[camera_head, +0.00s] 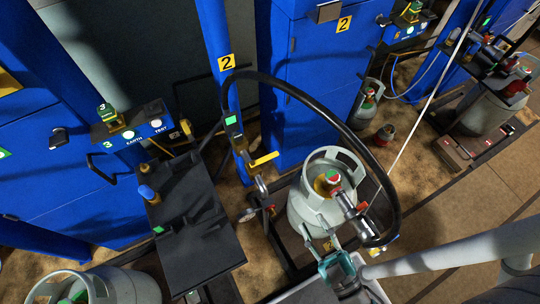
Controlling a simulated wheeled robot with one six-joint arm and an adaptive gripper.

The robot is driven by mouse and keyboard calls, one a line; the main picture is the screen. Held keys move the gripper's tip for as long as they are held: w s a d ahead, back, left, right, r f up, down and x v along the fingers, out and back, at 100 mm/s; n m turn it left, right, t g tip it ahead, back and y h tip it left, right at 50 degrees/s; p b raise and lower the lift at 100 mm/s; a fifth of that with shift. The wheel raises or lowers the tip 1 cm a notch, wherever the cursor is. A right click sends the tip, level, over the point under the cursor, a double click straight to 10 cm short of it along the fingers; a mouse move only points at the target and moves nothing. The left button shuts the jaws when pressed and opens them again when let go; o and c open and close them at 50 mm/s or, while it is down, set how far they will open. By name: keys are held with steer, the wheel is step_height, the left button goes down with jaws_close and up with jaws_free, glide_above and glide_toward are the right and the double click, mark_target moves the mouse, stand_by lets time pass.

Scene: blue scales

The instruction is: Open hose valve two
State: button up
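A blue post carries a yellow label "2" (226,62). A yellow lever (263,160) sticks out beside the post below the label. A black hose (310,102) arcs from near the post over to the right and down to a metallic fitting (356,215) above a grey gas cylinder (300,216). A small red handle (361,207) shows at that fitting. I cannot tell which of the two handles is hose valve two. My gripper (325,247) is at the bottom centre, just below the fitting, apart from the yellow lever. Its fingers are small and partly hidden, so its opening is unclear.
Blue cabinets (320,85) line the back. Another grey cylinder (120,285) is at bottom left, and more equipment stands at upper right. Brown floor (455,210) is open at right, partly behind my white arm.

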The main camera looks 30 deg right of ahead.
steer(key=w+f+n+t+y, duration=0.25)
steer(key=w+n+y, duration=0.25)
steer(key=w+n, duration=0.25)
steer(key=n+g+y, duration=0.8)
steer(key=n+g, duration=0.2)
steer(key=n, duration=0.4)
glide_toward(274, 157)
steer(key=shift+t, duration=0.25)
steer(key=x, duration=1.1)
steer(key=shift+a+f, duration=0.1)
steer(key=shift+f, duration=0.15)
jaws_close()
